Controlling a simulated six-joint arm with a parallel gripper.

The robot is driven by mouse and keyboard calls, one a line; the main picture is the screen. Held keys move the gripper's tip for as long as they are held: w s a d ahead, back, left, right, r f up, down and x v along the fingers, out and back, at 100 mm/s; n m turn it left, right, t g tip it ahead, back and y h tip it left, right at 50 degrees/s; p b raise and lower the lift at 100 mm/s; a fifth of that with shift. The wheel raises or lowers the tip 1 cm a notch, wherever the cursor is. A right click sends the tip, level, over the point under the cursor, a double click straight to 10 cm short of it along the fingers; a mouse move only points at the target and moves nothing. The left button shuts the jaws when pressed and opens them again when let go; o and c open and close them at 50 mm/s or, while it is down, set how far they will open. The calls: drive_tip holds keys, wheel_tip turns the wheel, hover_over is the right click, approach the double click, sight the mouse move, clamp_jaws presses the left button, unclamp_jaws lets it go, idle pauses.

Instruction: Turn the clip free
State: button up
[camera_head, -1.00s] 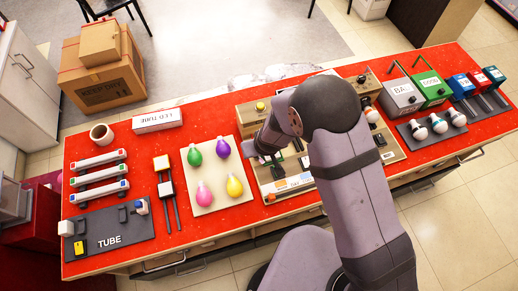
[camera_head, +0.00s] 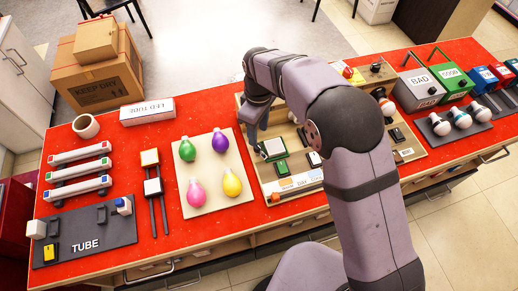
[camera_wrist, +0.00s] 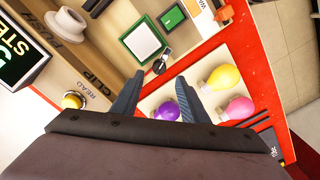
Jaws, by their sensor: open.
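A small black and metal piece (camera_wrist: 160,64), which looks like the clip, sits on the wooden board (camera_wrist: 105,55) beside a green-framed panel (camera_wrist: 143,40). The word CLIP is printed on the board nearby. My gripper (camera_wrist: 160,80) is open and empty, its two fingertips spread to either side just short of that piece in the wrist view. In the head view my gripper (camera_head: 257,132) hangs over the left part of the board, left of the green-framed panel (camera_head: 273,148). The clip cannot be made out there, and I cannot tell whether the fingers touch anything.
A pale panel with several coloured bulbs (camera_head: 231,184) lies left of the board. A round yellow button (camera_wrist: 72,100) and a white bulb (camera_wrist: 66,23) are on the board. Handled boxes (camera_head: 420,88) stand at the right. Red tabletop (camera_head: 170,135) shows between things.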

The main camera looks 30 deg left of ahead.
sight(259, 146)
drive_tip(key=shift+w+d+r, duration=0.1)
drive_tip(key=shift+d, duration=0.05)
drive_tip(key=shift+f+p, duration=1.45)
drive_tip(key=shift+f, duration=2.25)
drive_tip(key=shift+c, duration=0.2)
clamp_jaws()
